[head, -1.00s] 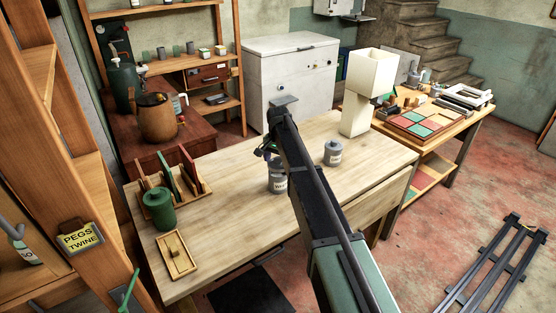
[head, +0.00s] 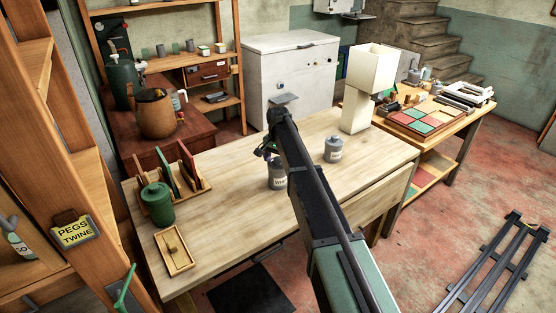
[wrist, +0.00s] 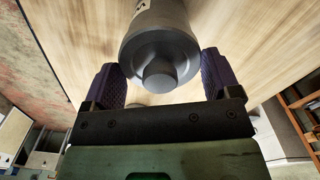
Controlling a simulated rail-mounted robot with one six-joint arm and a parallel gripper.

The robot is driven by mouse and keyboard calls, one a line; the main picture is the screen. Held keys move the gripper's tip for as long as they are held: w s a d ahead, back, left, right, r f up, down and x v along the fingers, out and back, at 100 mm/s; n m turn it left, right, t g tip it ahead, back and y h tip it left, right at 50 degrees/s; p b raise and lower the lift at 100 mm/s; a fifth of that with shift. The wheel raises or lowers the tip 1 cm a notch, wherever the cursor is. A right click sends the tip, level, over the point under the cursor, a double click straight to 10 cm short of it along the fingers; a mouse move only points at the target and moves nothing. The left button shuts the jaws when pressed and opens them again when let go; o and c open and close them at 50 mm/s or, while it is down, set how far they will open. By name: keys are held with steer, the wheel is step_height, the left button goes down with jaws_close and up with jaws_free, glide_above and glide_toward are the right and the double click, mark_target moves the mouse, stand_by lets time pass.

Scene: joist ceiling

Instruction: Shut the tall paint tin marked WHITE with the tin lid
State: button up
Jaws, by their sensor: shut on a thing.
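A grey paint tin (head: 278,182) stands upright on the wooden table, its label partly hidden by my arm. My gripper (head: 270,150) is right above it in the head view. In the wrist view, my gripper (wrist: 160,66) has its purple fingers shut on the sides of a round grey lid (wrist: 160,50) with a knob in its middle. The lid is over the tin (wrist: 158,10), in line with it. I cannot tell whether it is fully seated. A second, shorter-looking grey tin (head: 334,152) with a label stands to the right on the table.
On the table (head: 235,225), a green canister (head: 158,204), a rack with upright boards (head: 190,182) and a small wooden tray (head: 175,252) stand at left. A cream lamp (head: 366,82) stands at the back right. The table's front middle is clear.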

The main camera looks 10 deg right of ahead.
steer(key=shift+f+b, duration=0.3)
steer(key=shift+f, duration=0.1)
steer(key=shift+f+b, duration=0.3)
steer(key=shift+r, duration=0.15)
steer(key=o, duration=0.9)
steer(key=shift+c, duration=0.2)
step_height(320, 180, up, 15)
steer(key=p, duration=1.5)
